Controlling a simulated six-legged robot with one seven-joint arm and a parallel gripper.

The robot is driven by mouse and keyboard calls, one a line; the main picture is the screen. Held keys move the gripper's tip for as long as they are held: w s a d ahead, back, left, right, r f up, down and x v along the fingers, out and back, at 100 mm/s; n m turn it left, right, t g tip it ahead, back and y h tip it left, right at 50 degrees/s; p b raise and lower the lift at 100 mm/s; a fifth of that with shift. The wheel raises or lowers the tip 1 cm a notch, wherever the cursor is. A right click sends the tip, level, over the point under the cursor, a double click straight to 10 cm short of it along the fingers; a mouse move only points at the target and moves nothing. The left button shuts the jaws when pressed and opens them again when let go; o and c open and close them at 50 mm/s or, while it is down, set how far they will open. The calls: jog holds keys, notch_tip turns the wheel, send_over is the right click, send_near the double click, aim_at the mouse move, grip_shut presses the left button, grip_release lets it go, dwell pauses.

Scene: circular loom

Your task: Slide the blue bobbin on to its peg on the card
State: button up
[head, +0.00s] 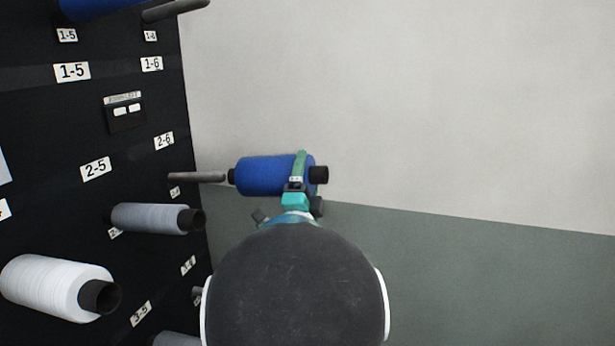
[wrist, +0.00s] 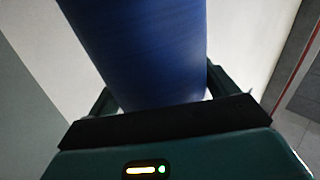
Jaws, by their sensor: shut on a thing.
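My gripper (head: 302,172) is shut on the blue bobbin (head: 262,176), gripping it near its right end. The bobbin lies sideways, with dark core ends showing at both sides. A bare grey peg (head: 198,177) sticks out from the black card (head: 130,190) and points at the bobbin's left end. The peg's tip looks close to or touching that end; I cannot tell whether it is inside the core. In the wrist view the blue bobbin (wrist: 140,50) fills the space between the jaws.
A grey bobbin (head: 150,218) and a white bobbin (head: 55,287) sit on pegs below. Another blue bobbin (head: 95,6) and a peg (head: 175,9) show at the top. To the right is open space before a pale wall (head: 420,100).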

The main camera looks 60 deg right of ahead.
aim_at(277, 176)
jog(key=shift+w, duration=0.1)
dwell(0.4)
jog(key=shift+w+a, duration=0.1)
jog(key=shift+w, duration=0.25)
jog(key=shift+w+a+f, duration=0.1)
jog(key=shift+w, duration=0.65)
jog(key=shift+w+a+f, duration=0.1)
jog(key=shift+w, duration=0.65)
jog(key=shift+w+a+f, duration=0.15)
jog(key=shift+w, duration=0.65)
jog(key=shift+w+a+f, duration=0.1)
jog(key=shift+w, duration=0.65)
jog(key=shift+w+a+f, duration=0.1)
jog(key=shift+w+a, duration=0.05)
jog(key=shift+w, duration=0.65)
jog(key=shift+w+a+f, duration=0.1)
jog(key=shift+w+f, duration=0.05)
jog(key=shift+w, duration=0.7)
jog(key=shift+w+a+f, duration=0.1)
jog(key=shift+w+a, duration=0.05)
jog(key=shift+w, duration=0.75)
